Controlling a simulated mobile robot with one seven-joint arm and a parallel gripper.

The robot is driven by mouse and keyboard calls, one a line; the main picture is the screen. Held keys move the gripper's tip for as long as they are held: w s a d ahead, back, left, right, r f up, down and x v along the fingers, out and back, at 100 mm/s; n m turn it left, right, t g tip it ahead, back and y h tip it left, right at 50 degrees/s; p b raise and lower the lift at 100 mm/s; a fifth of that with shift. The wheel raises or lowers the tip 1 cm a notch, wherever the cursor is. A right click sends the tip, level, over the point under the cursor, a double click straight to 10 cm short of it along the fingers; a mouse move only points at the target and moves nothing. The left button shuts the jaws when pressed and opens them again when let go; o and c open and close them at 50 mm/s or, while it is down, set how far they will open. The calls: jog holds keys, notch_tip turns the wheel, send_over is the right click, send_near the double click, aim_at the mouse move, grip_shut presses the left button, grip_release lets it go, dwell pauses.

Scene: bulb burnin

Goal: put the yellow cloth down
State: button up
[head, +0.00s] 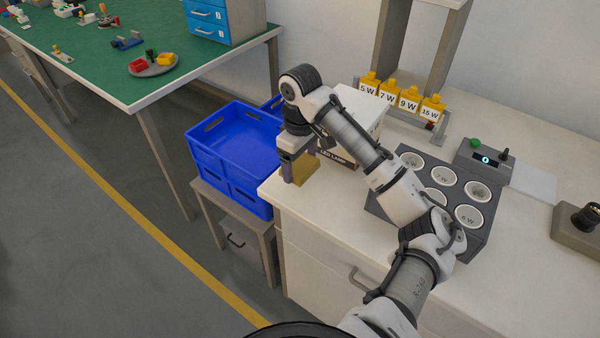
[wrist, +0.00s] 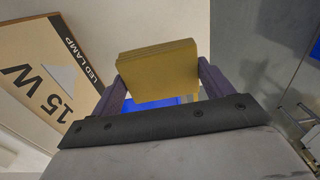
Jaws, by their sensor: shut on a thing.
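The yellow cloth (wrist: 158,72) is a folded, mustard-yellow pad between the two fingers of my gripper (wrist: 160,90) in the wrist view. My gripper (head: 297,168) is shut on it. In the head view the cloth (head: 304,168) shows below my wrist at the left end of the white bench, beside the LED lamp box. My arm hides part of the gripper and box. I cannot tell whether the cloth touches the bench top.
The LED lamp box (wrist: 45,85), marked 15 W, is close to the fingers. Blue crates (head: 232,150) stand left of the bench (head: 300,205). A dark tray (head: 473,238) with round cups, yellow wattage-marked blocks (head: 408,98) and a control box (head: 484,158) are to the right.

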aim_at(300, 173)
jog(key=shift+f, duration=2.2)
jog(key=o, duration=0.9)
jog(key=shift+f, duration=0.15)
jog(key=shift+c, duration=0.2)
notch_tip(300, 173, up, 12)
jog(key=shift+r+b, duration=0.2)
jog(key=shift+b, duration=0.1)
